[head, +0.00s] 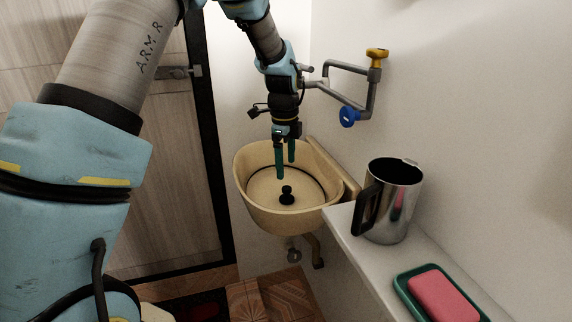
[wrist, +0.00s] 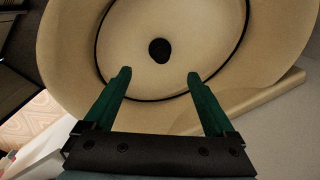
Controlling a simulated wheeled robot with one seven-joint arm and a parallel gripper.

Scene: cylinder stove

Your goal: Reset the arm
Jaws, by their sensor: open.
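My gripper (head: 286,174) hangs from my arm over the beige wall sink (head: 262,216), its fingers pointing down. In the wrist view its two green fingers (wrist: 159,74) stand apart with nothing between them. The sink basin (wrist: 70,50) fills most of the wrist view, with a dark drain spot (wrist: 159,50) beyond the fingertips. In the head view a small black plug-like piece (head: 287,195) stands in the basin below the fingers.
Grey pipes with a blue valve knob (head: 349,117) and a yellow knob (head: 377,55) are on the wall right of my gripper. A metal mug (head: 401,205) and a pink soap (head: 443,297) in a green dish (head: 404,284) sit on the white ledge (head: 352,243). A door (head: 165,170) is at left.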

